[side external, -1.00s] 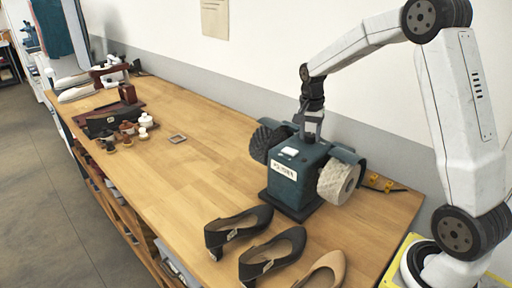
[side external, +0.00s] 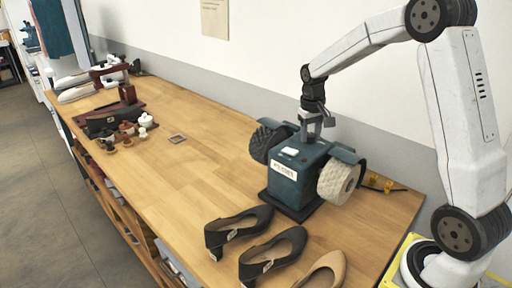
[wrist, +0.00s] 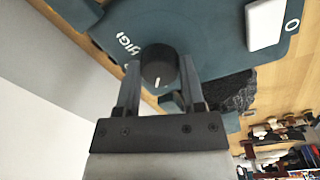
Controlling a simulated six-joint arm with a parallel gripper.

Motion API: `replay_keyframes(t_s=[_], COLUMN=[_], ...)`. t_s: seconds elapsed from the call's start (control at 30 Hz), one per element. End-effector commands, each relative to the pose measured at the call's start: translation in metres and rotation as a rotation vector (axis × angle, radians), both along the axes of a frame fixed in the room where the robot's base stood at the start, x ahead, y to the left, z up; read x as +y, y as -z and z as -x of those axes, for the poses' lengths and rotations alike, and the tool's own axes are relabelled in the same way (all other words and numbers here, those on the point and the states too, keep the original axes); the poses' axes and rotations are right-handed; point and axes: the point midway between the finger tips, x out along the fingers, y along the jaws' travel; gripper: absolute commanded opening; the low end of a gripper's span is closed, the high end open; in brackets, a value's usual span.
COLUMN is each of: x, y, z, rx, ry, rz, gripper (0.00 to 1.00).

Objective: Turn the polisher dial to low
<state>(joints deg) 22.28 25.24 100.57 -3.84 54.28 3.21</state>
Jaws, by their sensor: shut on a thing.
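The polisher (side external: 290,175) is a dark teal box on the bench, with a black bristly wheel (side external: 266,142) and a pale wheel (side external: 338,181) at its sides. In the wrist view its dial (wrist: 158,67) is a round black knob with a white pointer mark toward the gripper's side of the picture. Partly hidden white lettering near the dial looks like "HIGH". My gripper (side external: 311,133) points down over the polisher's top. In the wrist view its two fingers (wrist: 160,64) are shut on the dial, one on each side. I cannot see a low marking.
A white switch (wrist: 265,22) sits on the polisher's top. Dark shoes (side external: 273,255) and a tan shoe (side external: 323,271) stand in front of the polisher. Brushes and jars (side external: 128,128) sit farther left. The wall is close behind. The bench's middle is mostly clear.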

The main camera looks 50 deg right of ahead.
Motion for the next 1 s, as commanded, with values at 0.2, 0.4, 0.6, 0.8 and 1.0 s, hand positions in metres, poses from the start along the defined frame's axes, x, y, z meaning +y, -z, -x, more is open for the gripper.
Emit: replay_keyframes(t_s=[0.2, 0.4, 0.6, 0.8, 1.0], x=[-0.0003, -0.0004, -0.0005, -0.0005, -0.0005], y=[-0.0001, -0.0001, 0.0, 0.0, 0.0001], z=[0.0007, 0.0008, 0.0009, 0.0009, 0.0009], rx=[0.001, 0.001, 0.001, 0.002, 0.001], ry=[-0.14, -0.207, -0.227, -0.228, -0.227], rz=[0.0, 0.0, 0.0, 0.0, 0.0], gripper=[0.0, 0.0, 0.0, 0.0, 0.86])
